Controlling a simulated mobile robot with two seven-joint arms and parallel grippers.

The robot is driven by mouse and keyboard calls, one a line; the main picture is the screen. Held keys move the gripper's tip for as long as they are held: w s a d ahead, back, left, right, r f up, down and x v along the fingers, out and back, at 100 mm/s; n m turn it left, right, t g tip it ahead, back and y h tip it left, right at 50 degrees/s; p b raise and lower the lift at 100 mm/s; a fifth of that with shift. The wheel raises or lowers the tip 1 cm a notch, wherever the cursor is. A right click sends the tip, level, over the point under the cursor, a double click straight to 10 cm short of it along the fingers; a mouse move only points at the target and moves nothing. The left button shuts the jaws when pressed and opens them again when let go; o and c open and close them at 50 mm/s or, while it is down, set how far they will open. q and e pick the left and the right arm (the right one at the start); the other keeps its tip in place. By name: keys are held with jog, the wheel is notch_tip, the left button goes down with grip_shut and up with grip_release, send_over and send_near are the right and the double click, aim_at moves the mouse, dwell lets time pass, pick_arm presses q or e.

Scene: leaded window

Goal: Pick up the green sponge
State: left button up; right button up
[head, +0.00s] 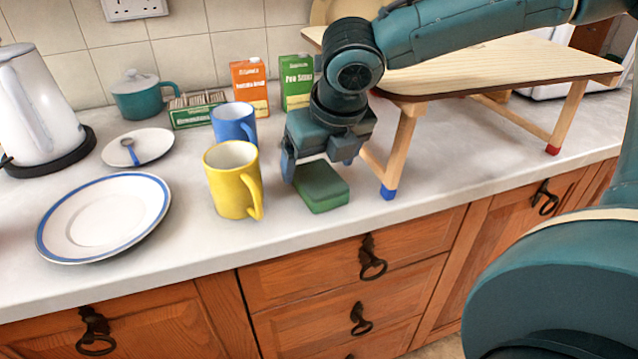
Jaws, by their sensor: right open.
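The green sponge (322,190) is a small block lying flat on the grey countertop, between the yellow mug and the blue-tipped leg of the wooden stand. My right gripper (320,172) comes down from above with its arm from the upper right. Its jaws are open, one finger at the sponge's left side and the other near its far right side. The gripper body hides part of the sponge's far end, and I cannot tell whether the fingers touch it. My left gripper is not in view.
A yellow mug (231,182) stands close to the left of the gripper, with a blue mug (235,125) behind. A wooden stand (480,70) is close on the right. A plate (103,216), kettle (38,105) and boxes (250,87) are farther off. The counter's front edge is near.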

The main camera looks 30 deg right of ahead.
aim_at(315, 171)
jog(key=b+x, duration=0.1)
jog(key=x, duration=0.2)
jog(key=shift+w, duration=0.25)
jog(key=c, duration=1.1)
